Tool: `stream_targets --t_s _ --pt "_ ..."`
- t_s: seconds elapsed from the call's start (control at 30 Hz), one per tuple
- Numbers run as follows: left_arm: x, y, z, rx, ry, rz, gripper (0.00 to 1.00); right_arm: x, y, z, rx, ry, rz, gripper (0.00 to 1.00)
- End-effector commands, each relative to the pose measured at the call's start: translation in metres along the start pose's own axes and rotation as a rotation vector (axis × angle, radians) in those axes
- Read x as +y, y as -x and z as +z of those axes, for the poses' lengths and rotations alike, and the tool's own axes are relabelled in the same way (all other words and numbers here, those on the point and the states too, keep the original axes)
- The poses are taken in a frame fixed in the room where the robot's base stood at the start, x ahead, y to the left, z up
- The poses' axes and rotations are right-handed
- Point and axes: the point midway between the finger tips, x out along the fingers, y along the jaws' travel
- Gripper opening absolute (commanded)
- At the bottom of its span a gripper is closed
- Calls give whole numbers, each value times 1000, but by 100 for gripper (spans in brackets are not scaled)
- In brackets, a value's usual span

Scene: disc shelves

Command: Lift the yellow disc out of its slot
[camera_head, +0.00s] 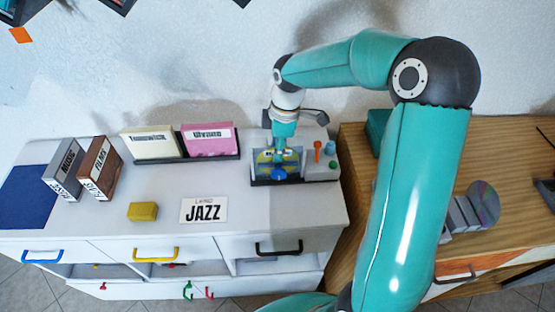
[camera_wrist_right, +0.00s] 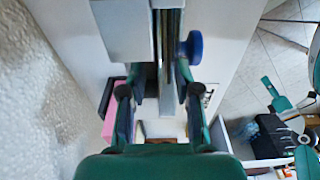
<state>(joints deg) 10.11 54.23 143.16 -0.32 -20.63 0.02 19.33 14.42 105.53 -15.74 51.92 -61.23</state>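The yellow disc (camera_head: 264,157) shows only in part, as a yellowish patch in a dark-framed holder on the white cabinet. My right gripper (camera_head: 279,158) comes down from above in front of it and hides much of it. In the wrist view the right gripper (camera_wrist_right: 160,92) has its fingers apart, on either side of the holder's narrow slot. A thin upright edge (camera_wrist_right: 182,72) shows between them near the right finger; I cannot tell whether the fingers touch it. A blue knob (camera_head: 278,174) sits at the holder's front. My left gripper is not in view.
A small panel with coloured knobs (camera_head: 318,150) stands right of the holder. Left are a pink box (camera_head: 207,140), a cream box (camera_head: 150,144), a JAZZ card (camera_head: 203,210) and a yellow block (camera_head: 143,211). A wooden desk (camera_head: 352,145) adjoins right. The cabinet's front middle is mostly clear.

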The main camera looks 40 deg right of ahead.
Motion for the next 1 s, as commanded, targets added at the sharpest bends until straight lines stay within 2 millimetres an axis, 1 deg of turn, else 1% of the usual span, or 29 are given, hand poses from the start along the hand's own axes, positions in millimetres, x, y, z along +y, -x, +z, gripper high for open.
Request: stream_targets --t_s 0.2,0.27,0.4,0.83,1.0 --pt "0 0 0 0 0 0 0 0 -1 0 0 0 1 32" --pt "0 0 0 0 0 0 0 0 -1 0 0 0 1 24" --pt "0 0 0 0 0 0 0 0 -1 0 0 0 1 1" --pt "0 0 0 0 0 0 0 0 0 0 0 0 2 0" --pt "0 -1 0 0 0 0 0 1 6 -1 1 0 3 0"
